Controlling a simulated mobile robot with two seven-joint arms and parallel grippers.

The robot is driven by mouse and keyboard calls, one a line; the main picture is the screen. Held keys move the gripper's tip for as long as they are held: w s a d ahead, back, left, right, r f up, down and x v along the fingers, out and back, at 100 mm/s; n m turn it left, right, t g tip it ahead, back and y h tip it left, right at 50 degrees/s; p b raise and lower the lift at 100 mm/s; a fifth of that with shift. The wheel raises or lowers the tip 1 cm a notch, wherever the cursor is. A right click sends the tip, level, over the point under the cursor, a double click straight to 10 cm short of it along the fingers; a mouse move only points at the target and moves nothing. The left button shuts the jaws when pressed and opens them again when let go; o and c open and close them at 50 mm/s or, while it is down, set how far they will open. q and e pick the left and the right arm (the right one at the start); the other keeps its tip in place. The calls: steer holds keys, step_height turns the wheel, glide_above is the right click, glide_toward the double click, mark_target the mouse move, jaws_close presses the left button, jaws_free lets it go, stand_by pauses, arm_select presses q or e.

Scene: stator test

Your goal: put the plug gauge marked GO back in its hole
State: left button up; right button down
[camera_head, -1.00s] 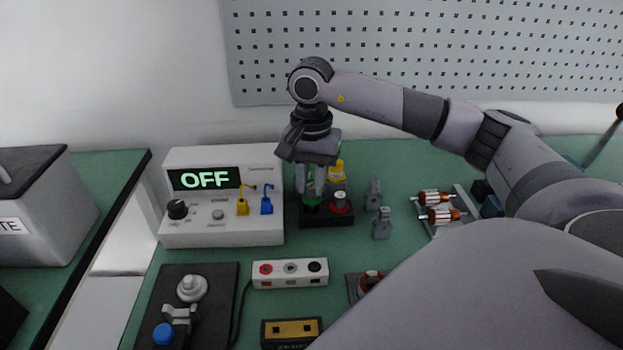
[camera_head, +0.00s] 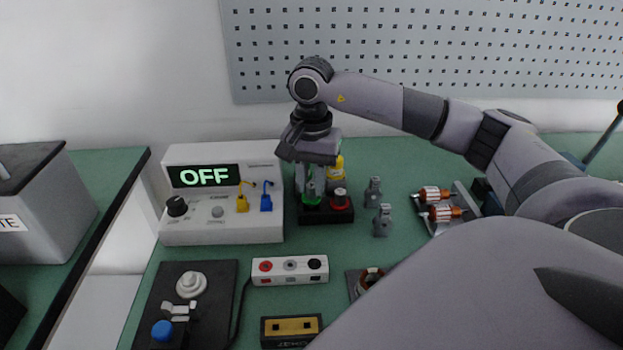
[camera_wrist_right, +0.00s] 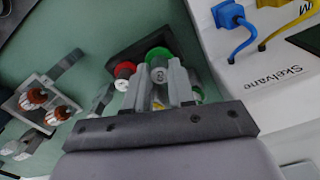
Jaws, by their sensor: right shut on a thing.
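The green-collared plug gauge (camera_head: 311,199) is at the left place of the dark gauge block (camera_head: 327,217), upright, its collar about level with the red one beside it. I cannot read a GO mark, nor tell how deep it sits. My right gripper (camera_head: 313,181) points down over the block, its fingers on either side of the gauge's grey handle. The right wrist view shows the handle (camera_wrist_right: 159,75) between the fingers, with the green collar beyond. The red-collared gauge (camera_head: 340,200) stands in the block to the right. My left gripper is out of view.
The white test box (camera_head: 222,232) reading OFF stands close to the left, with yellow and blue plugs. A yellow bottle-like thing (camera_head: 336,170) is behind the block. Two grey fixtures (camera_head: 382,221) are to the right. A socket strip (camera_head: 290,271) lies in front.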

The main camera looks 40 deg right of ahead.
steer(key=shift+f, duration=0.15)
steer(key=shift+f, duration=0.25)
steer(key=shift+f+b, duration=0.15)
steer(key=shift+b, duration=0.2)
steer(key=shift+f, duration=0.35)
steer(key=c, duration=0.9)
jaws_free()
